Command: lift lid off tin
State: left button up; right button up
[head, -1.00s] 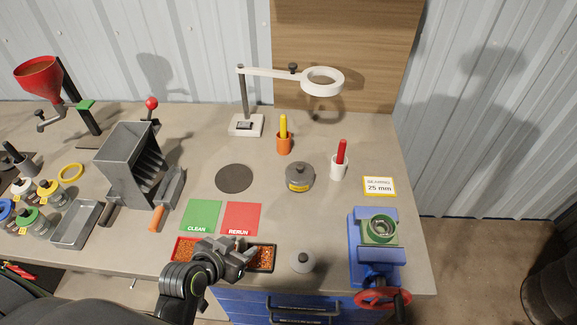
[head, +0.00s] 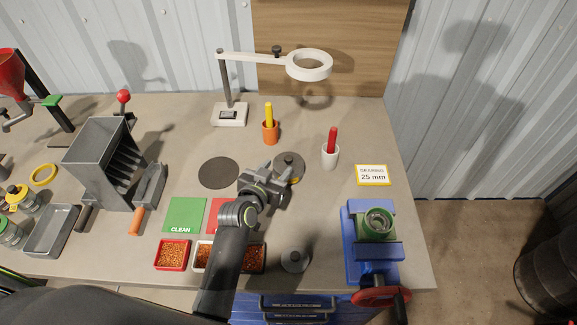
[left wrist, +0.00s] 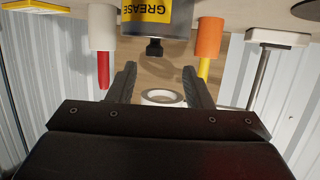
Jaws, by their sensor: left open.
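The grey grease tin (head: 290,162) stands on the bench, partly covered by my left gripper (head: 270,182) in the head view. In the left wrist view, which is upside down, the tin (left wrist: 155,18) shows its yellow GREASE label. The lid's dark knob (left wrist: 155,48) lies just beyond and roughly between the fingertips of my left gripper (left wrist: 160,70). The fingers are open and empty, apart from the knob as far as I can tell. My right gripper is not in view.
An orange cup (head: 270,132) with a yellow marker and a white cup (head: 330,155) with a red marker stand near the tin. A magnifier lamp (head: 308,65) reaches over the back. A blue vise (head: 372,250) stands at the right; a dark round mat (head: 218,172) lies left.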

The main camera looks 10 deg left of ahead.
aim_at(287, 162)
pick_arm(q)
jog(key=shift+b+x, duration=0.35)
jog(key=shift+x, duration=0.75)
jog(key=w+b, duration=0.1)
jog(key=w+d+f+b, duration=0.1)
jog(key=w, duration=0.1)
jog(key=shift+w+d+f+b, duration=0.15)
jog(key=shift+d+f+b, duration=0.15)
jog(key=shift+b, duration=0.1)
jog(key=shift+w+f, duration=0.1)
jog(key=shift+w, duration=0.45)
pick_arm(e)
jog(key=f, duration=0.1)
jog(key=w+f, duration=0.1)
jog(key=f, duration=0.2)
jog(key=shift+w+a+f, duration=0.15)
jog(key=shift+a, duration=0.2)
pick_arm(q)
jog(key=shift+c, duration=0.3)
grip_shut()
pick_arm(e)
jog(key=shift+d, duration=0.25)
